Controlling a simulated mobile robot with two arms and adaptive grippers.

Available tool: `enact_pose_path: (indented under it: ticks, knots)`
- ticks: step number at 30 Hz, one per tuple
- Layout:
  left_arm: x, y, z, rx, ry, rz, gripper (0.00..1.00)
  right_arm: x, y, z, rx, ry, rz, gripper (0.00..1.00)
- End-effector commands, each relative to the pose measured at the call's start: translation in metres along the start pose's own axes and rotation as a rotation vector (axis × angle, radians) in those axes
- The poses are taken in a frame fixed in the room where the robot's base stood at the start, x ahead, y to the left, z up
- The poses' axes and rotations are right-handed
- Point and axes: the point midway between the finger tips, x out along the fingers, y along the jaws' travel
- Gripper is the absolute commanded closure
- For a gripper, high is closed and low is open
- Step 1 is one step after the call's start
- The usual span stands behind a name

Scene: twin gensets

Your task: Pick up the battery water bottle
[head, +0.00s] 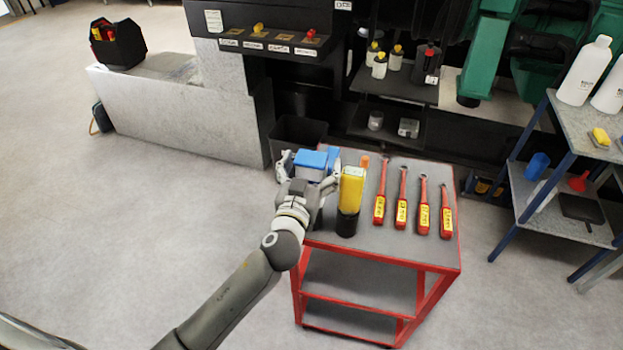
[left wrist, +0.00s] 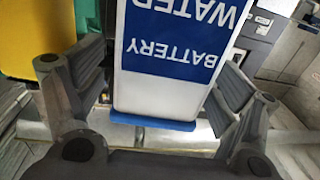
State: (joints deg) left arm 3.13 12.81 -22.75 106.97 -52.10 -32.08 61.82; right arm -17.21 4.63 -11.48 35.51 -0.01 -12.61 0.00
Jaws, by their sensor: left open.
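The battery water bottle (left wrist: 170,75) fills the middle of the left wrist view. It is white with a blue label reading "BATTERY WATER", upside down in that picture. In the head view a blue part (head: 311,159) of what appears to be it shows at the left end of the red cart (head: 400,260). My left gripper (head: 310,170) is open around it, one finger on each side. In the left wrist view gaps show between the bottle and both fingers (left wrist: 162,85). The bottle's lower part is hidden behind my gripper in the head view. My right gripper is not in view.
A yellow and black device (head: 352,190) stands close to the right of my left gripper. Several red-handled tools (head: 402,205) lie on the cart's right half. A dark bin (head: 297,135) is behind the cart. Blue-framed shelves (head: 550,185) stand at right; the floor at left is clear.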

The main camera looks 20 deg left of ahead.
Motion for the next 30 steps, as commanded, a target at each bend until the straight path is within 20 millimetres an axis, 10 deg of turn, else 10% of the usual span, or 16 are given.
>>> enact_pose_path:
  ticks: [15,30]
  knots:
    - [0.000,0.000,0.000,0.000,0.000,0.000,0.65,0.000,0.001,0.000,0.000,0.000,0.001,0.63]
    - [0.000,0.000,-0.041,-0.004,0.011,0.001,0.67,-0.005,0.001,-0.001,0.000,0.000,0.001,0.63]
